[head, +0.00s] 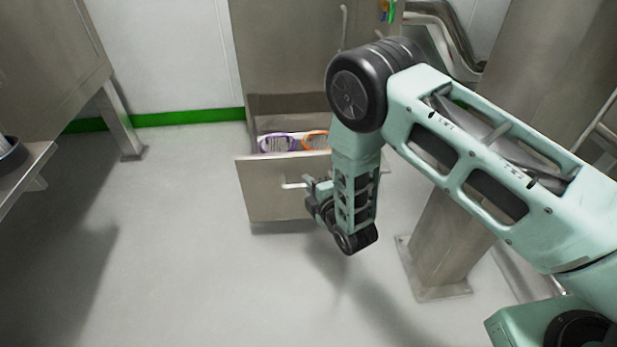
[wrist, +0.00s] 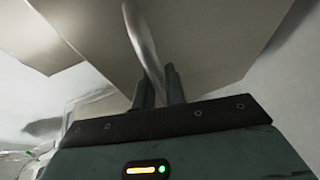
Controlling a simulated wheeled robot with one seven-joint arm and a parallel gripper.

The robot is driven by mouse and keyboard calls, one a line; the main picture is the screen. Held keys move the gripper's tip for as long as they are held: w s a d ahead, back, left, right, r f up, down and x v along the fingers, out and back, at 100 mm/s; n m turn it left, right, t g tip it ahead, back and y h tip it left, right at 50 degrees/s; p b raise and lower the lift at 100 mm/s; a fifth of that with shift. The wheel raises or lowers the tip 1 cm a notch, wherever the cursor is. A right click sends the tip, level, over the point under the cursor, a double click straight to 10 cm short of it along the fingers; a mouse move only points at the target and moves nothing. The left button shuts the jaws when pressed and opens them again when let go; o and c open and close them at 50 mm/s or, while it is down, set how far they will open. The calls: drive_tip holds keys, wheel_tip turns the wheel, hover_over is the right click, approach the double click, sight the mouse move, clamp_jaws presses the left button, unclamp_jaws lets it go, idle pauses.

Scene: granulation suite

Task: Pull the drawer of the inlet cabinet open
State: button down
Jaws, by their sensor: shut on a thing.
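The inlet cabinet (head: 285,55) is a grey metal cabinet at the upper middle of the head view. Its drawer (head: 270,195) stands pulled out from the cabinet, with its inside showing. The bar handle (head: 292,185) is on the drawer front; its right part is hidden behind my arm. In the wrist view the handle (wrist: 146,45) runs down between the fingers of my gripper (wrist: 160,86). My gripper is shut on the handle. In the head view my gripper (head: 312,188) is at the drawer front, mostly hidden by my wrist.
A purple item (head: 277,143) and an orange item (head: 316,140) lie in the drawer. A thick metal post (head: 445,235) stands right of the drawer. A metal table (head: 50,60) is at the left. The floor left of and in front of the drawer is clear.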

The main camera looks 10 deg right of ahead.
drive_tip(key=c, duration=1.5)
unclamp_jaws()
drive_tip(key=shift+o, duration=0.2)
drive_tip(key=p+v, duration=0.6)
drive_tip(key=v, duration=1.1)
drive_tip(key=shift+s, duration=0.2)
